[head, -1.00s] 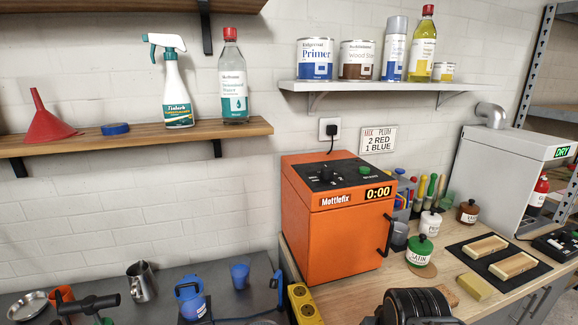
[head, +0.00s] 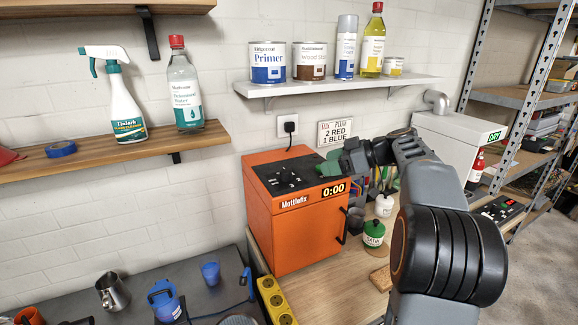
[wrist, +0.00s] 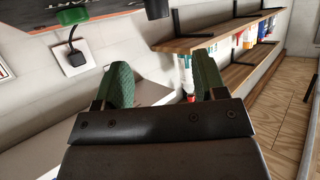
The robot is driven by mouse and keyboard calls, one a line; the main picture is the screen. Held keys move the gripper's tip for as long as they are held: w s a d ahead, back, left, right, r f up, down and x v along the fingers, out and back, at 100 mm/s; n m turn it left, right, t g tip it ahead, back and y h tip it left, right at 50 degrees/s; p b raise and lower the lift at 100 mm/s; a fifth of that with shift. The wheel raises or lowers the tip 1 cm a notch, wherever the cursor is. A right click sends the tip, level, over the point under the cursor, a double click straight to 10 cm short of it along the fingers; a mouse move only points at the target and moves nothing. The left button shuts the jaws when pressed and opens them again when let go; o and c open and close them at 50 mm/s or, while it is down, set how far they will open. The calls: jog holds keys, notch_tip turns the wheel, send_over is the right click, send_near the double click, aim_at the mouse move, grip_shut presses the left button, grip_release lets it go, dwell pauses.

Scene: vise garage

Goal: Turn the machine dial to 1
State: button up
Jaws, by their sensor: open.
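The orange Mottlefix machine (head: 290,235) stands on the wooden worktop, its display reading 0:00. Its black dial (head: 286,177) sits on the dark top panel with small marks around it; its setting is too small to read. In the wrist view the black dial (wrist: 157,8) is cut off at the top edge, with a green button (wrist: 73,15) to its left. My gripper (head: 326,167) is over the machine's right side, right of the dial and apart from it. In the wrist view my gripper (wrist: 163,80) has its green fingers spread, with nothing between them. The green button is hidden in the head view.
A shelf with cans and bottles (head: 338,84) hangs above the machine, and a wooden shelf (head: 110,151) hangs to the left. A wall plug (head: 289,127) is behind the machine.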

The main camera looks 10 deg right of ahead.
aim_at(288, 171)
jog(key=p+x, duration=0.1)
jog(key=x, duration=0.3)
jog(key=p+x, duration=0.1)
jog(key=x, duration=0.3)
jog(key=p+x, duration=0.2)
jog(key=x, duration=0.1)
jog(key=shift+w+a+r, duration=0.1)
jog(key=shift+w+a, duration=0.2)
jog(key=shift+w, duration=0.1)
jog(key=shift+w+a+f, duration=0.35)
jog(key=shift+a, duration=0.15)
jog(key=shift+c, duration=0.4)
